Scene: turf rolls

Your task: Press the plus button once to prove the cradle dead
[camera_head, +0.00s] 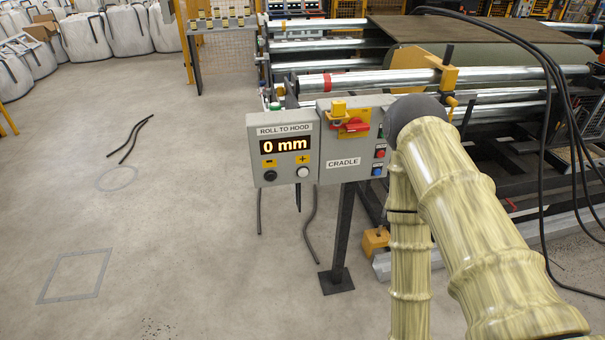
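The plus button (302,172) is a round white button under a yellow plus label, low on the right of the grey ROLL TO HOOD box (254,150). The box's display (285,145) reads 0 mm. A black button (270,175) sits to its left under another yellow label. The grey CRADLE box (330,148) adjoins on the right, with a red rotary handle (350,125) on a yellow plate and a yellow block above it. The cradle (480,75) with its metal rollers stands behind. My sleeved arm is at the right; my gripper is not in view.
The boxes stand on a dark post (344,230) with a floor plate. Black cables (545,120) hang at the right. A yellow block (376,240) lies by the cradle's base. White bulk bags (85,38) stand at the back left. The left floor is mostly clear.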

